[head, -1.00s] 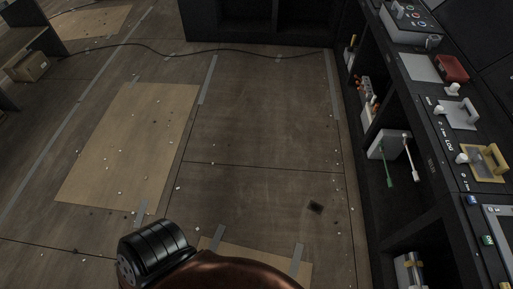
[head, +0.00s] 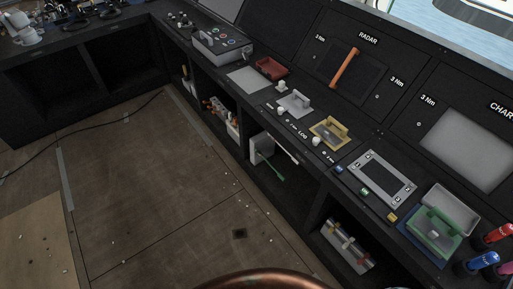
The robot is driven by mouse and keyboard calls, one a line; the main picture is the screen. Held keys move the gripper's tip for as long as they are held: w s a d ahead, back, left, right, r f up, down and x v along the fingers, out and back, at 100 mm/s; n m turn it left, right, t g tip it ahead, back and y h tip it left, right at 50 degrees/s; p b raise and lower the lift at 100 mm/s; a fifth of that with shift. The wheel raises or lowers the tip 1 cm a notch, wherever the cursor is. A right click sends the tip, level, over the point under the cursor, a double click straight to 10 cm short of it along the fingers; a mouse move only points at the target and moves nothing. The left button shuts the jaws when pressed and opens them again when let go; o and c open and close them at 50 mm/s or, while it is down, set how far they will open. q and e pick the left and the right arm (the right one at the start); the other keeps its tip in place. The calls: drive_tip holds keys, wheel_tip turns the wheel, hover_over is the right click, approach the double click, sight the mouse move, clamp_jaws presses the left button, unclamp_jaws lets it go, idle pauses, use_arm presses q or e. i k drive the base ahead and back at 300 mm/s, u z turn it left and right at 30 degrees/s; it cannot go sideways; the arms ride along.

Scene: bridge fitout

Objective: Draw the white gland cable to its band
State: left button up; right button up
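Several small white knob-like pieces stand on the black console: one (head: 282,87) near the red tray, one (head: 280,110) by the LOG lettering, one (head: 316,141) by the yellow-handled plate. I cannot tell which, if any, is the white gland cable. In the shelf bay below, a grey box (head: 261,148) has a white rod-like piece (head: 287,152) and a green one (head: 275,172) at its side. No band can be made out for certain. Neither gripper is in view.
The console holds a red tray (head: 271,67), a grey-handled plate (head: 295,103), a yellow-handled plate (head: 330,132), a framed panel (head: 382,178) and a green case (head: 436,232). An orange bar (head: 344,68) crosses the RADAR panel. The floor (head: 150,180) is largely clear.

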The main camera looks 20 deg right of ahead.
sight(293, 158)
drive_tip(key=u, duration=0.5)
drive_tip(key=i, duration=2.65)
drive_tip(key=z, duration=1.6)
drive_tip(key=i, duration=0.7)
drive_tip(key=z, duration=0.8)
